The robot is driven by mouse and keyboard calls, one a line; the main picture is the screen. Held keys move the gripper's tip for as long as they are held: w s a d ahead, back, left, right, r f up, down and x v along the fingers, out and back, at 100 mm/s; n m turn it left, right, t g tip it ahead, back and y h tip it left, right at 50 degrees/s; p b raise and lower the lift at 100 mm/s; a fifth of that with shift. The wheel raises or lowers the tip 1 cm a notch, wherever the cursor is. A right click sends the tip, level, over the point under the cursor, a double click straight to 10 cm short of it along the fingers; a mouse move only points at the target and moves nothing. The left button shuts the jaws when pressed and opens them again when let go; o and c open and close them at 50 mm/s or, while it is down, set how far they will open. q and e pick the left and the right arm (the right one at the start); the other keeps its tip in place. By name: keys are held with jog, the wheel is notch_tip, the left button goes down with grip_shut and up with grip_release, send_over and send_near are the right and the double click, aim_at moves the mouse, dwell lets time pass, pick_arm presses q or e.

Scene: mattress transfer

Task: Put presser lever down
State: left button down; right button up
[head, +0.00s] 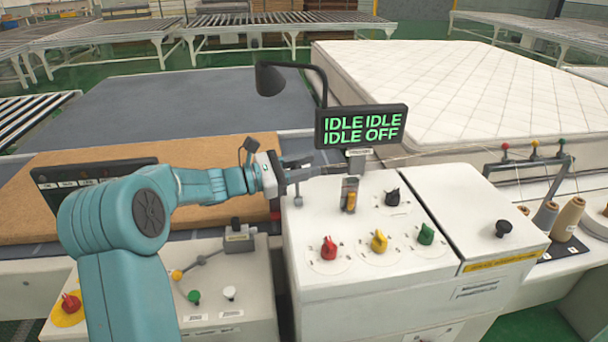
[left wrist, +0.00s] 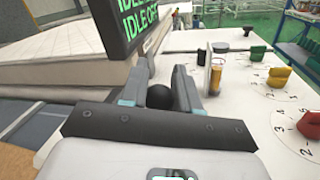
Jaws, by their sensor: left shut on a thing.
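My left gripper (head: 312,168) reaches in from the left over the white control cabinet (head: 310,255), just below the display. In the left wrist view, its two fingers (left wrist: 160,92) are shut around a round black knob (left wrist: 159,97), which looks like the knob of the presser lever. The lever's shaft is hidden in that view. In the head view the knob cannot be made out, and a small grey rod (head: 298,198) shows just below the gripper. My right gripper is in neither view.
A display (head: 362,126) reading IDLE, IDLE, IDLE, OFF stands close behind the gripper. Red (head: 329,248), yellow (head: 379,241), green (head: 426,234) and black (head: 393,197) dials sit on the cabinet top. A white quilted mattress (head: 480,85) lies behind. Thread cones (head: 568,215) stand at right.

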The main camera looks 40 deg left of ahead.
pick_arm(q)
jog(key=s+d+m+b, duration=0.1)
jog(key=m+b, duration=0.2)
jog(key=b, duration=0.3)
jog(key=s+d+m+h+b, duration=0.1)
jog(key=d+m+b, duration=0.1)
jog(key=m+b, duration=0.2)
jog(key=s+d+m+t+h+b, duration=0.1)
jog(key=s+m+b, duration=0.1)
jog(key=b, duration=0.8)
jog(key=shift+d+f+m, duration=0.1)
jog(key=shift+d+m, duration=0.3)
jog(key=shift+m, duration=0.4)
jog(key=shift+s+d+m+b, duration=0.15)
jog(key=shift+d+m+b, duration=0.1)
jog(key=shift+m+b, duration=0.6)
jog(key=c, duration=0.9)
grip_release()
jog(key=shift+o, duration=0.2)
jog(key=shift+s+a+f, duration=0.1)
jog(key=shift+s+a, duration=0.05)
jog(key=shift+s, duration=0.05)
jog(key=b+v, duration=0.1)
jog(key=v, duration=1.4)
jog(key=shift+s+a, duration=0.3)
